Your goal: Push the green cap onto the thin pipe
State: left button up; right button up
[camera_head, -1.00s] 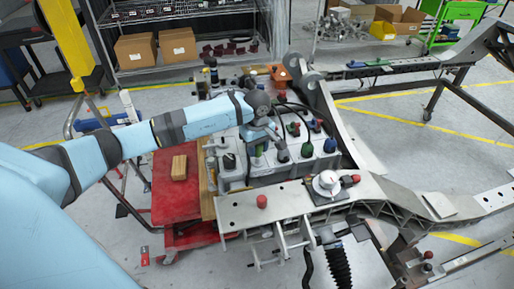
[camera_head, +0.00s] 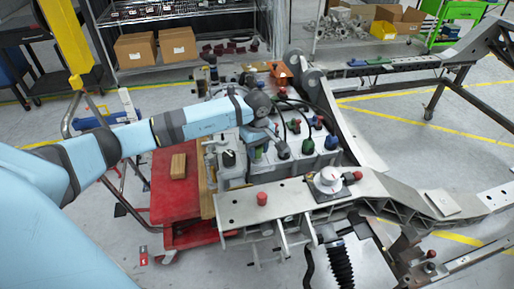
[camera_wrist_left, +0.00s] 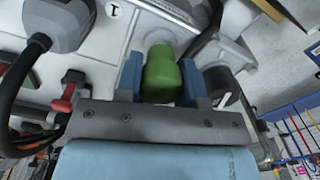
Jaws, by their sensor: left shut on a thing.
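My left gripper (camera_wrist_left: 162,78) is shut on a green cap (camera_wrist_left: 161,70), which sits between its two blue fingers in the left wrist view. In the head view my left arm comes in from the left, and its gripper (camera_head: 264,134) is low over the grey fixture with pipes and caps. There the held cap is hard to tell from the parts around it. I cannot make out the thin pipe for sure, nor whether the cap touches it. A light grey metal part lies just beyond the cap in the wrist view. My right gripper is not in view.
Other green caps (camera_head: 308,146) and black hoses crowd the fixture. A metal chassis beam (camera_head: 235,205) with a red knob (camera_head: 262,198) runs in front. A red cart (camera_head: 165,205) with a wooden block (camera_head: 178,166) stands left. In the wrist view a black cable (camera_wrist_left: 18,75) is close by.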

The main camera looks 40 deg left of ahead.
pick_arm(q)
jog(key=shift+f+b, duration=0.5)
jog(key=shift+f, duration=0.2)
dwell(0.3)
jog(key=o, duration=1.2)
jog(key=shift+r, duration=0.1)
jog(key=shift+r+p, duration=1.3)
jog(key=shift+r, duration=1.7)
